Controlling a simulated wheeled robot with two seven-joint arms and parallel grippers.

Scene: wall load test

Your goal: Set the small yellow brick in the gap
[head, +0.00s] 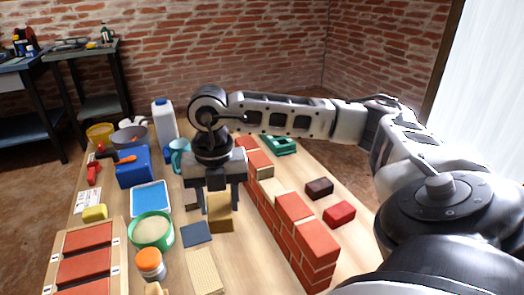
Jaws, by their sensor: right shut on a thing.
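The small yellow brick (220,214) is between the fingers of my right gripper (219,200), which points down and is shut on it. It is left of the brick wall (305,240); whether it touches the table is hard to tell. The wall is red with pale joints and runs from front right to back middle. Its top has a lower stretch, the gap (270,186), with a pale surface between higher red bricks. The gap is to the right of the gripper. My left gripper is not in view.
Left of the wall are a green-rimmed bowl (152,232), an orange-capped jar (150,263), a blue tray (150,198), a blue box (134,166) and a white bottle (164,122). A dark brick (319,188) and a red brick (340,213) lie right of the wall.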

